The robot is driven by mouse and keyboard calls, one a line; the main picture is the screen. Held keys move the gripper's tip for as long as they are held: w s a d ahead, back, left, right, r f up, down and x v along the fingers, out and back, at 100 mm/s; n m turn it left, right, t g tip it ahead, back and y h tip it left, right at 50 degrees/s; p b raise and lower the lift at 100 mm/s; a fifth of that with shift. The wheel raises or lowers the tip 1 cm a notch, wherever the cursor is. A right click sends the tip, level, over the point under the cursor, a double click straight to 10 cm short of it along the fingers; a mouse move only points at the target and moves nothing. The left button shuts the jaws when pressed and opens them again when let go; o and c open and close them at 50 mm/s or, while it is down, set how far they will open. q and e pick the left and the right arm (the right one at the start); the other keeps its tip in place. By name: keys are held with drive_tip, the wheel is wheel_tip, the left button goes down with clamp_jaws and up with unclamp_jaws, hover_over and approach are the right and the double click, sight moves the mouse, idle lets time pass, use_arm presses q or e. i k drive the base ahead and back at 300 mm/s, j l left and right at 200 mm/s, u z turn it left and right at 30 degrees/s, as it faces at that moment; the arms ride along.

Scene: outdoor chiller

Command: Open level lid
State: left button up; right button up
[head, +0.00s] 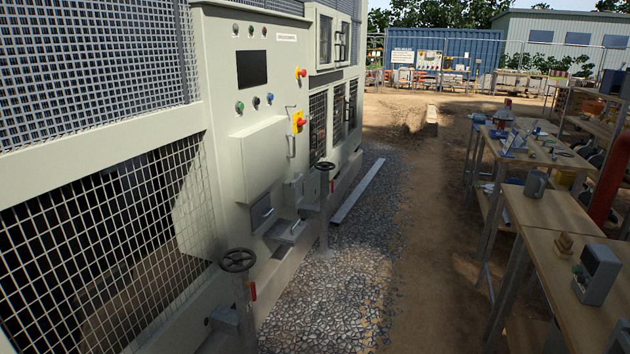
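The pale chiller cabinet (228,90) stands on the left, seen at an angle. A protruding panel box (262,155) is on its front, with a thin handle (290,132) near its right edge. Below it is a small dark-framed hatch (262,213) and a small box with a flat, ledge-like top (287,231). I cannot tell which of these parts is the level lid, nor clearly whether any is open. Neither of my grippers is in view.
Two valve posts with handwheels, a near one (238,260) and a farther one (325,166), stand beside the cabinet. A metal beam (358,192) lies on the gravel. Workbenches (545,212) with tools line the right. The dirt path (425,215) between is clear.

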sight(290, 234)
drive_tip(key=i+l+z, duration=0.15)
drive_tip(key=i+z, duration=0.25)
drive_tip(key=i, duration=0.4)
drive_tip(key=i+z, duration=0.35)
drive_tip(key=i, duration=0.45)
drive_tip(key=i+u, duration=0.35)
drive_tip(key=i+l+u, duration=0.35)
drive_tip(key=i, duration=0.2)
drive_tip(key=i+l+u, duration=0.2)
drive_tip(key=i+u, duration=0.15)
drive_tip(key=i+l+u, duration=0.25)
drive_tip(key=u, duration=0.2)
drive_tip(key=i+l+u, duration=0.65)
drive_tip(key=l+u, duration=0.2)
